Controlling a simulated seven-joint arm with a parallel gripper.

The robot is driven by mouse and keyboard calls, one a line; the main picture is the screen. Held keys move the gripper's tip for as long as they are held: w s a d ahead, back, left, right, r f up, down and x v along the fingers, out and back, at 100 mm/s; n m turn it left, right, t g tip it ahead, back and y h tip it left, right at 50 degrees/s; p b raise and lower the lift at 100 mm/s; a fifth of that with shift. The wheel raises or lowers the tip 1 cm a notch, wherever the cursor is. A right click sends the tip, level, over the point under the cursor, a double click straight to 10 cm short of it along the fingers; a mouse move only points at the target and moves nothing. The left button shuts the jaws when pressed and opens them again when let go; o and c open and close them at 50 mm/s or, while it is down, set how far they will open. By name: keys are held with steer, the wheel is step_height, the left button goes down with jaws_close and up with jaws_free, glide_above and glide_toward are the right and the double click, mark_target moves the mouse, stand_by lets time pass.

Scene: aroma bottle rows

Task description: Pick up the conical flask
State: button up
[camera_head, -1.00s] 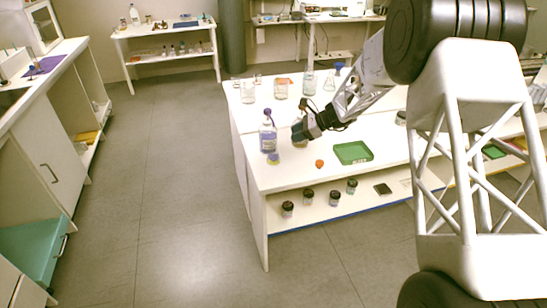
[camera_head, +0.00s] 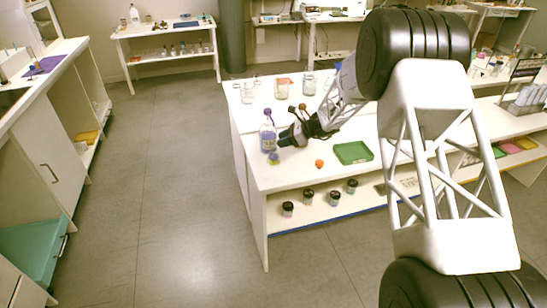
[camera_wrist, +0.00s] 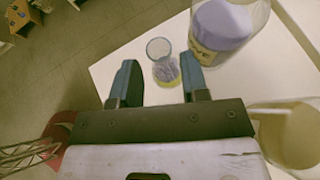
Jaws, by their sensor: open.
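The conical flask is a small clear glass vessel with purple contents and a yellow base; in the wrist view the flask (camera_wrist: 163,68) stands near the table edge, between the lines of my two fingers and just beyond their tips. In the head view the flask (camera_head: 273,158) is small, at the front left of the white table. My gripper (camera_wrist: 161,80) is open, with nothing between its blue-grey fingers. In the head view my gripper (camera_head: 288,136) is low over the table, to the upper right of the flask.
A vessel of yellowish liquid (camera_wrist: 290,135) is right of my gripper. A green tray (camera_head: 353,153) and an orange item (camera_head: 319,163) lie on the table (camera_head: 290,180).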

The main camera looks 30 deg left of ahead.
mark_target(274, 152)
steer(key=shift+s+a+f, duration=0.25)
steer(key=shift+a, duration=0.25)
steer(key=shift+x, duration=2.6)
jaws_close()
